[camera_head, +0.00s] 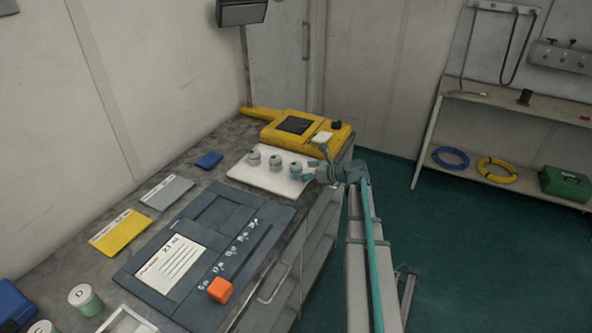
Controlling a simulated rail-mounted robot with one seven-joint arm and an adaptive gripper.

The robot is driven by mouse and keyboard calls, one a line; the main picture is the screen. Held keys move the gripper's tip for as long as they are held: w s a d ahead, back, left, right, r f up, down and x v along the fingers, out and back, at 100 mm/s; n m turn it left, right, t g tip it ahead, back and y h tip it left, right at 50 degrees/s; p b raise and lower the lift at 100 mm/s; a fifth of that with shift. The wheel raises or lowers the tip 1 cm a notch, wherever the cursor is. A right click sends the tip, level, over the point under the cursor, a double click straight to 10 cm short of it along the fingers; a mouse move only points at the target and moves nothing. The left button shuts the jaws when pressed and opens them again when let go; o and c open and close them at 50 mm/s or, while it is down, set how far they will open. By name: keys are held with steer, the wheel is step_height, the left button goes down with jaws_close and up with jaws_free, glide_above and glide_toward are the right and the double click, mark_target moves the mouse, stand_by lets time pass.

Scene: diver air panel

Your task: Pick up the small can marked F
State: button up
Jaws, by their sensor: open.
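Three small grey cans stand in a row on a white mat (250,177) at the far end of the counter: a left can (254,158), a middle can (275,160) and a right can (296,169). Their markings are too small to read, so I cannot tell which is F. My gripper (313,164) is open, just right of the right can, with its fingers pointing left toward it. I cannot tell whether it touches the can. A can marked D (85,299) stands at the near left, with another can (42,327) cut off below it.
A yellow device (300,128) lies behind the mat. A dark panel board (215,212) with an orange block (220,290) fills the middle counter. Yellow (120,232) and grey (167,192) booklets and a blue item (209,160) lie left. A shelf (510,105) stands at right.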

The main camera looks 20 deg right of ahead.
mark_target(295, 169)
steer(key=p+x, duration=0.2)
steer(key=x, duration=0.3)
steer(key=shift+d, duration=0.1)
steer(key=c, duration=1.3)
